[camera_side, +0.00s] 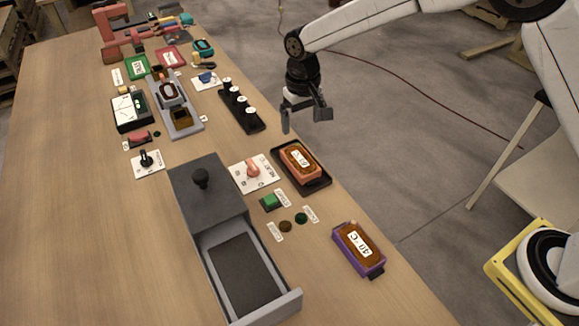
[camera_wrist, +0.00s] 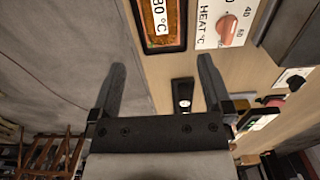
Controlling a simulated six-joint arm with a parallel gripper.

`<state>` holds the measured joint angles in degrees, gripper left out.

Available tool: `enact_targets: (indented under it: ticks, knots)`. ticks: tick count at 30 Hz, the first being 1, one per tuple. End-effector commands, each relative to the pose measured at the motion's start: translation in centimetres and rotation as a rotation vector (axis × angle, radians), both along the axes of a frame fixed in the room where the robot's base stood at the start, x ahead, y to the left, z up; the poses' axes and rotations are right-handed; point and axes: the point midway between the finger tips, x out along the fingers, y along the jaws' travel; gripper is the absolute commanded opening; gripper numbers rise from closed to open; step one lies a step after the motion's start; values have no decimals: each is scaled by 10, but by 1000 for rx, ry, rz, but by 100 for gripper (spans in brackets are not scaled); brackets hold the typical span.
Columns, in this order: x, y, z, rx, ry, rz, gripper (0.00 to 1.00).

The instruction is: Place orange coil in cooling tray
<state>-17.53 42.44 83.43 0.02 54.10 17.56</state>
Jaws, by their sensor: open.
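An orange block marked 80 °C, which looks like the orange coil (camera_side: 301,157), lies in a shallow black tray (camera_side: 323,183) at the table's right edge. In the wrist view the coil (camera_wrist: 160,12) and the tray (camera_wrist: 150,48) are at the top, partly cut off. I cannot tell which container is the cooling tray. My gripper (camera_side: 304,117) is open and empty, raised just beyond the tray, near the table edge. Its fingers (camera_wrist: 161,66) are apart in the wrist view and not touching the coil.
A purple-cased block marked 40 °C (camera_side: 356,245) sits nearer the camera. A grey box (camera_side: 193,180) has its drawer (camera_side: 290,302) pulled out. A heat dial panel (camera_side: 243,176) is beside the black tray. A black rack (camera_side: 240,108) with several white-topped pegs stands near my gripper.

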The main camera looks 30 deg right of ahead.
Motion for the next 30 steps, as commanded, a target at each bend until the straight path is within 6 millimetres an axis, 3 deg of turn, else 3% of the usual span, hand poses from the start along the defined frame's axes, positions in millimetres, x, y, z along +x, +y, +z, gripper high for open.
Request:
enact_targets:
  ticks: [20,26,30]
  knots:
    - [-1,-1,2,0,-1,0,100]
    - [-9,-14,7,4,-13,-2,100]
    - [-23,-33,12,9,-34,-3,100]
